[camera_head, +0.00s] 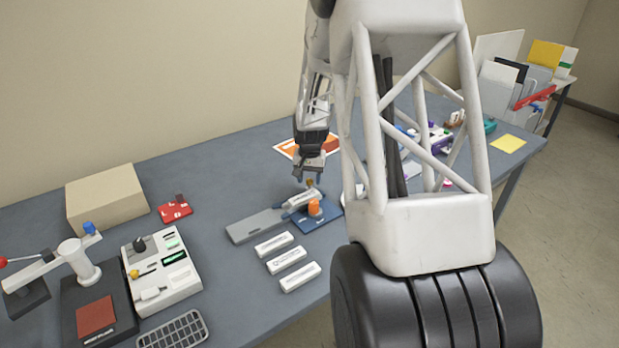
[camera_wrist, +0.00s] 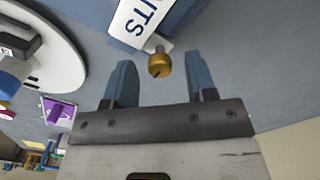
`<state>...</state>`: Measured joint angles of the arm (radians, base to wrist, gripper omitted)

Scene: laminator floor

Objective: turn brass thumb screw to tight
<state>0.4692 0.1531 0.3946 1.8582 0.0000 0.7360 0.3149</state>
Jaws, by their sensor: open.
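The brass thumb screw (camera_wrist: 160,65) shows in the wrist view as a gold knob with a slot, at the end of a white labelled block (camera_wrist: 140,22). In the head view the screw (camera_head: 310,183) is a small brass spot at the block's far end, just below my gripper (camera_head: 309,172). In the wrist view my gripper (camera_wrist: 163,85) is open, with one blue finger to each side of the screw's line. The screw lies near the level of the fingertips, and no contact shows. The marks of its tight position are not visible.
A blue base (camera_head: 325,221) with an orange knob (camera_head: 314,208) and a grey plate (camera_head: 256,226) lie by the block. Several white labelled bars (camera_head: 286,260) lie in front. A control box (camera_head: 160,270) stands left. My arm hides part of the table's right side.

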